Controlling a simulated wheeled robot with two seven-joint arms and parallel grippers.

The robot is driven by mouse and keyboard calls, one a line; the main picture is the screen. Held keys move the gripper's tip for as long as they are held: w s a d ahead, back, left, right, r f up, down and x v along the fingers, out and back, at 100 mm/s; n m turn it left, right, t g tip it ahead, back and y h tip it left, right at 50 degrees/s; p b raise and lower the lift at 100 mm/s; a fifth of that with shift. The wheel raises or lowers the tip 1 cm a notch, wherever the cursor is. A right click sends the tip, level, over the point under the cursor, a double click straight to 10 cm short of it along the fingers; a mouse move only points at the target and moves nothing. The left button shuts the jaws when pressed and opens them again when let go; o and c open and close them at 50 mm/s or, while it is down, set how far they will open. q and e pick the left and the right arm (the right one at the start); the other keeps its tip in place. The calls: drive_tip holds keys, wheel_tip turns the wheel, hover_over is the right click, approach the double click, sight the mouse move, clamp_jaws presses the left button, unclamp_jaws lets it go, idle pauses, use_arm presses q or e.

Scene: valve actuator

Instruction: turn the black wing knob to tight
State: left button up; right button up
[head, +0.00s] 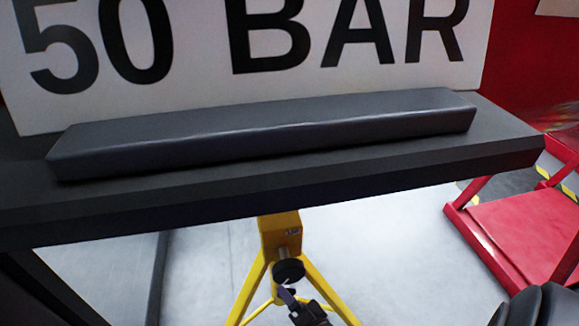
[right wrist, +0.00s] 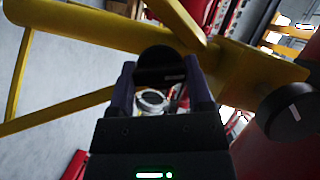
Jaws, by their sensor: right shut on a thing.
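The black wing knob (head: 289,270) sits on the front of the yellow stand's post, below the dark shelf, in the head view. My right gripper (head: 287,289) reaches up to it from below. In the right wrist view the knob (right wrist: 160,66) lies between the two fingertips of my right gripper (right wrist: 161,80), which is shut on it. The fingers and my arm hide part of the knob, and I cannot read its turn angle. My left gripper is not in view.
The yellow stand (head: 280,237) has splayed legs below the dark shelf (head: 350,190). A white "50 BAR" sign (head: 205,60) stands behind. A red platform (head: 510,225) is at right. Another round black knob (right wrist: 290,112) shows at right in the right wrist view.

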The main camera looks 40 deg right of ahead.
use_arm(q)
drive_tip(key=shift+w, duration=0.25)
use_arm(e)
drive_tip(key=shift+f+m+t, duration=0.15)
drive_tip(key=shift+m+t, duration=0.45)
drive_tip(key=shift+m, duration=1)
drive_tip(key=o, duration=1.3)
drive_tip(key=shift+s, duration=0.15)
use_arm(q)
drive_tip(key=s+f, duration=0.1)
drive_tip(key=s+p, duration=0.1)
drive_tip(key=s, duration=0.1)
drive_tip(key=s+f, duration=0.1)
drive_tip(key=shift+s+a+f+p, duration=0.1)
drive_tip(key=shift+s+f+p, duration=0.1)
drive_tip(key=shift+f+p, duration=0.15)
use_arm(e)
drive_tip(key=s, duration=0.3)
drive_tip(key=s+a, duration=0.1)
drive_tip(key=s, duration=0.5)
drive_tip(key=shift+s+a, duration=0.25)
drive_tip(key=shift+s, duration=0.05)
